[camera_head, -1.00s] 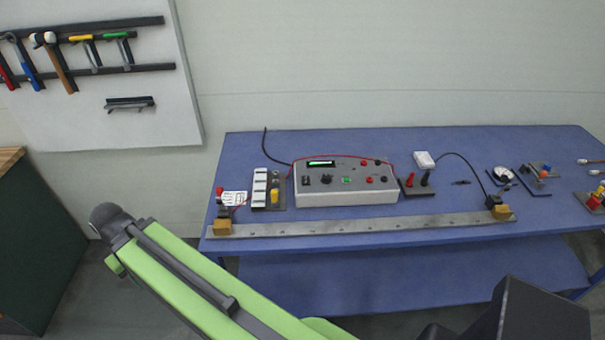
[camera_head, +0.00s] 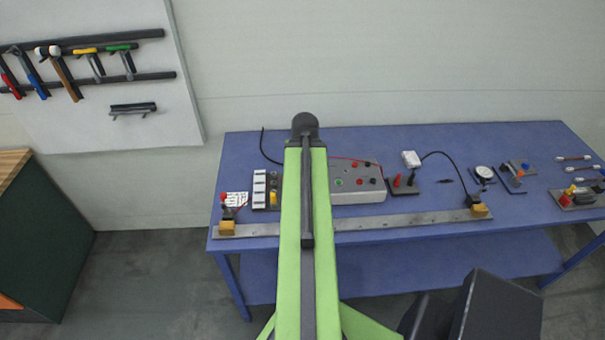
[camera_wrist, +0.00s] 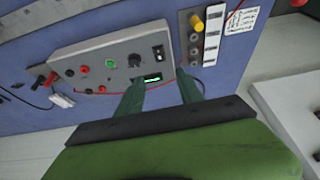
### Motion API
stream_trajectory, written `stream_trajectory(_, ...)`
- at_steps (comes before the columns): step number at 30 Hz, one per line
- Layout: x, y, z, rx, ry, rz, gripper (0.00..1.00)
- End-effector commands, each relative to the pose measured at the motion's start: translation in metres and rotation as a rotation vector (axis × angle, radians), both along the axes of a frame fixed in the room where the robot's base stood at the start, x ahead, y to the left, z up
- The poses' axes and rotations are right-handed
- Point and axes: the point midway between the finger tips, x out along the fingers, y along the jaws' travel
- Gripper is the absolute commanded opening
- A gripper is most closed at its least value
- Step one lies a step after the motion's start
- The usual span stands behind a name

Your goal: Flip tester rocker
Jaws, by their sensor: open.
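The tester is a grey box. In the head view its right part (camera_head: 358,184) shows beside my arm, and its left part is hidden. In the wrist view the tester (camera_wrist: 100,62) shows its face with a black rocker switch (camera_wrist: 158,53), a dark knob, a green button, red sockets and a lit green display. My gripper (camera_wrist: 161,79) is open, its two dark green fingers apart, overlapping the tester's display edge in the picture. The rocker lies just beyond the fingertips in the picture.
A switch block with a yellow knob (camera_wrist: 196,22) stands beside the tester. A red wire (camera_wrist: 95,92) runs along the tester's edge. A long metal bar (camera_head: 400,221) lies along the front of the blue table (camera_head: 530,142). Small gauges and parts lie at the right.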

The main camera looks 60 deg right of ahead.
Motion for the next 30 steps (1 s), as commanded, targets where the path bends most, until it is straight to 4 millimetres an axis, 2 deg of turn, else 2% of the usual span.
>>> stream_trajectory(5, -0.003, -0.003, -0.002, -0.002, -0.002, -0.005, 0.44)
stream_trajectory(11, 0.001, -0.008, -0.021, -0.002, -0.001, -0.005, 0.44)
stream_trajectory(30, 0.031, -0.049, -0.147, -0.002, -0.001, -0.005, 0.44)
